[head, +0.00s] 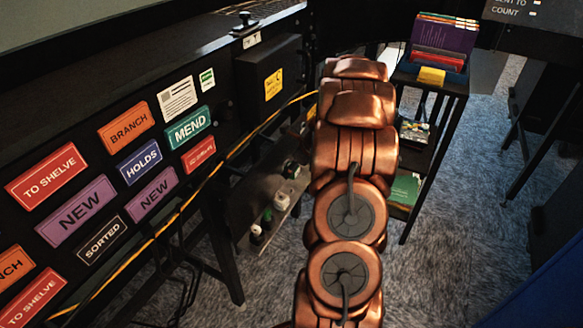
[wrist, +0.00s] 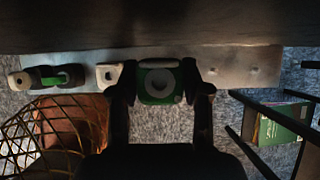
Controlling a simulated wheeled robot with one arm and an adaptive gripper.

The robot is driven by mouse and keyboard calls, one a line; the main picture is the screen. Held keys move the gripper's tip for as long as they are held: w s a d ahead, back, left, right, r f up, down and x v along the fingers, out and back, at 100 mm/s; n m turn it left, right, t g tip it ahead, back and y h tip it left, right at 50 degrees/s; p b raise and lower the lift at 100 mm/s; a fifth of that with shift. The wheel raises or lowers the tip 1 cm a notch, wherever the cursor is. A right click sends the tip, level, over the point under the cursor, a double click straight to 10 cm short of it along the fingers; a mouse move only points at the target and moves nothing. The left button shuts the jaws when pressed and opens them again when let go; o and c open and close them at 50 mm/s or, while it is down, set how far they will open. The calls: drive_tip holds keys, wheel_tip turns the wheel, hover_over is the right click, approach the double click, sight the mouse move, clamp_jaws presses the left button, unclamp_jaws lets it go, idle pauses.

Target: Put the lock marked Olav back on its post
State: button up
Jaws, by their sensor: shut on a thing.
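In the wrist view my gripper (wrist: 158,88) is shut on a green lock (wrist: 157,98) with a pale, rounded front. The lock sits between the two fingertips, in front of a pale metal strip (wrist: 230,60). I cannot read any name on it, and whether it touches the strip or a post is hidden. Two small bare posts or studs (wrist: 253,70) show on the strip to the right. In the head view my arm hides the gripper.
The low shelf with locks (head: 268,218) stands beneath the dark sorter (head: 100,130) in the head view. A dark trolley (head: 430,85) with books stands to the right. A wire basket (wrist: 50,135) is at lower left in the wrist view, and a green book (wrist: 285,122) at right.

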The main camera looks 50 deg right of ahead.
drive_tip(key=b, duration=0.5)
hover_over(287, 190)
drive_tip(key=s, duration=0.2)
drive_tip(key=shift+w+d+f, duration=0.1)
drive_tip(key=shift+d+f, duration=0.1)
drive_tip(key=shift+f, duration=0.85)
drive_tip(key=shift+w+d+f, duration=0.1)
drive_tip(key=shift+d+f, duration=0.05)
drive_tip(key=shift+f, duration=0.9)
drive_tip(key=shift+s+f+p, duration=0.1)
drive_tip(key=shift+f+p, duration=0.5)
drive_tip(key=shift+f, duration=1.2)
drive_tip(key=o, duration=1.3)
drive_tip(key=v, duration=1.2)
